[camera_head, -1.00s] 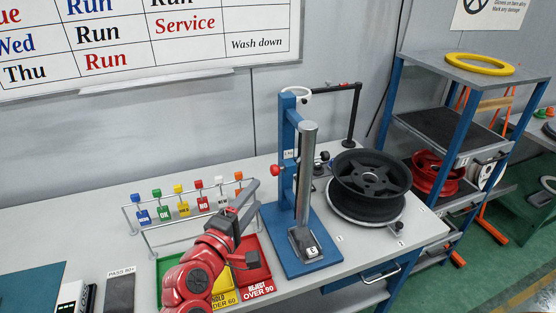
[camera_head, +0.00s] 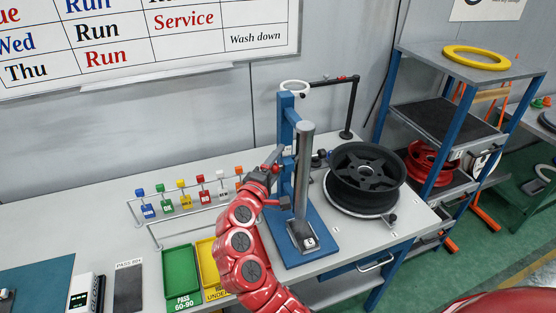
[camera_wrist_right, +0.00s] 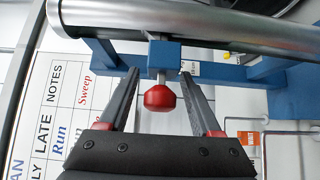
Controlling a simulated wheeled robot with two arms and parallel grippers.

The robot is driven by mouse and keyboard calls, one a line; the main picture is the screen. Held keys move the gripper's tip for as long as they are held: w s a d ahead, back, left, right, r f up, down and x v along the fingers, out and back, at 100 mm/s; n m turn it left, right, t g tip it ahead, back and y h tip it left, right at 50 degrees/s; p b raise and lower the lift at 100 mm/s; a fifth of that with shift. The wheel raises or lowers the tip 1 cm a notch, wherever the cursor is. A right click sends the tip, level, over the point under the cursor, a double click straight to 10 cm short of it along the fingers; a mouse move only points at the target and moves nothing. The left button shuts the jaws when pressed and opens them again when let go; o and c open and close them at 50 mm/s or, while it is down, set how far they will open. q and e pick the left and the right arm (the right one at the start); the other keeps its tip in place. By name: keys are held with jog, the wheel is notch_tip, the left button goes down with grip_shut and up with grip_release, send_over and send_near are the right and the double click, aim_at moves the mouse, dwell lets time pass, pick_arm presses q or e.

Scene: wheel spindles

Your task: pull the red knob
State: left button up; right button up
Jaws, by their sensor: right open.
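The red knob (camera_wrist_right: 159,97) sits on a short stem on the blue upright of the spindle stand (camera_head: 288,115). In the right wrist view it lies between the two fingers of my right gripper (camera_wrist_right: 160,74). The fingers are open, with a gap showing on each side of the knob. In the head view my right gripper (camera_head: 276,160) is at the left side of the stand and largely hides the knob. My left gripper is not in view.
A grey vertical cylinder (camera_head: 303,170) stands close beside the knob. A black wheel (camera_head: 365,178) rests to the right. Coloured tags (camera_head: 184,196) hang on a rack to the left, behind green (camera_head: 181,275) and yellow trays. A shelf unit (camera_head: 455,66) stands at right.

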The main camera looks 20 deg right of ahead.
grip_shut()
jog(key=shift+f, duration=0.1)
dwell(1.2)
